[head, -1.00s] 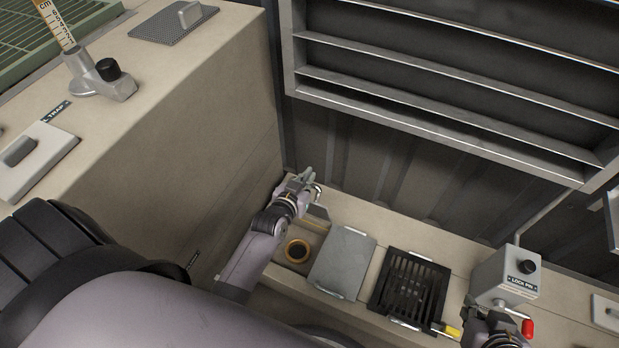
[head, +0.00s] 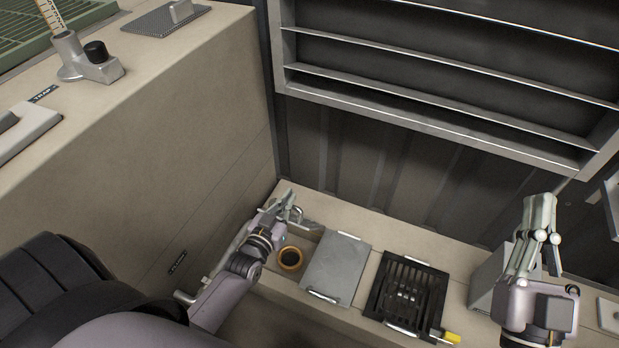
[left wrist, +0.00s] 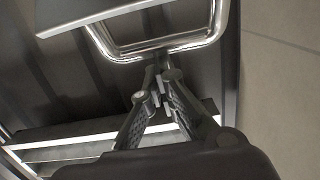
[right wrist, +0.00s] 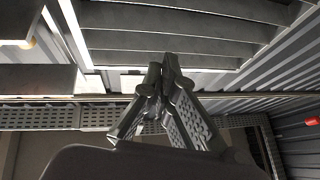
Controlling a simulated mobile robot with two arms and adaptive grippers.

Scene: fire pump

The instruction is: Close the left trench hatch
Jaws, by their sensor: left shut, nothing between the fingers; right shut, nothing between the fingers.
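The low ledge has an open bay at its left end, with an orange ring (head: 291,258) around a dark hole inside. What seems to be the raised left hatch shows as a thin grey strip (head: 240,238), seen nearly edge-on and mostly hidden by my left arm. My left gripper (head: 288,199) is shut and empty at the back of this bay. In the left wrist view a grey plate (left wrist: 85,10) with a chrome bar handle (left wrist: 175,42) is just beyond my shut fingertips (left wrist: 160,75); contact is unclear. My right gripper (head: 541,202) is shut, empty and raised, pointing up.
A grey lid (head: 336,268) and a black grate (head: 410,290) lie flat right of the bay. A grey box (head: 488,280) is partly behind my right gripper. A tall beige block (head: 190,130) bounds the left, and a shelf frame (head: 440,95) hangs on the back wall.

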